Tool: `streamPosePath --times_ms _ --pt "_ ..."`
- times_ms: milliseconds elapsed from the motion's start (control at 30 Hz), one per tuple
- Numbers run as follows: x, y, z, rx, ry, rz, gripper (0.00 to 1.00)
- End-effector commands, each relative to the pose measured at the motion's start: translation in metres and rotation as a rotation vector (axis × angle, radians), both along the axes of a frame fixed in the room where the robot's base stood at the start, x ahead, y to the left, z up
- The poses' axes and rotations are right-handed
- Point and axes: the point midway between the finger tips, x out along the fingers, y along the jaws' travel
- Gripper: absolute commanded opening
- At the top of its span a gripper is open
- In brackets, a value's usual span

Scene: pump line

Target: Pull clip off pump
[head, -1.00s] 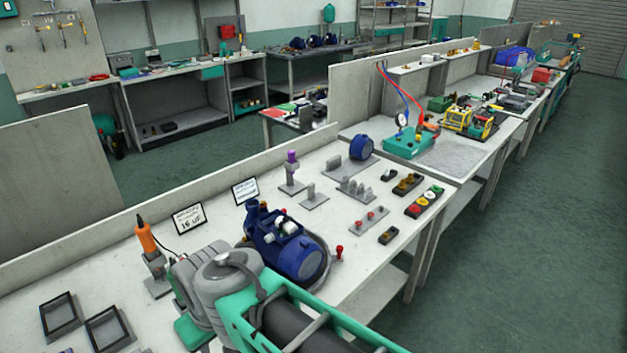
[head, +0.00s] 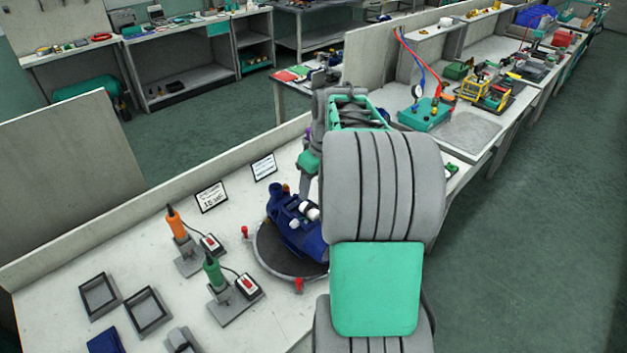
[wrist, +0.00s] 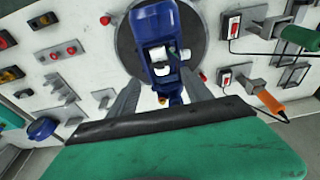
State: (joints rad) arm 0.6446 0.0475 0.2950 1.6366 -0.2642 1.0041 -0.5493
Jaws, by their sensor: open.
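The blue pump (head: 286,222) lies on a round dark turntable (head: 270,255) on the bench, with its right side partly behind my arm. It also shows in the wrist view (wrist: 155,25). White fittings sit on its body (wrist: 158,54), and a brass-coloured tip (wrist: 162,99) shows at its lower end. I cannot tell which part is the clip. My gripper (wrist: 162,78) is open, with its two grey fingers apart on either side of the pump's lower end. Nothing is seen between them in its grasp. In the head view my arm hides most of the gripper.
Orange-handled (head: 177,228) and green-handled (head: 214,275) tools stand in holders left of the turntable. Red knobs (head: 298,285) sit at its rim. Empty dark trays (head: 99,297) lie at the front left. Small stands and buttons (wrist: 60,53) occupy the bench's other side.

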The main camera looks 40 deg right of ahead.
Motion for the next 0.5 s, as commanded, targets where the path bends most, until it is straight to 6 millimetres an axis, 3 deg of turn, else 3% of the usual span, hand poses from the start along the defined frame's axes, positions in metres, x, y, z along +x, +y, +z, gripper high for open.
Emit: streamPosePath --times_ms 500 --pt "0.007 0.003 -0.037 0.000 0.000 0.001 0.58"
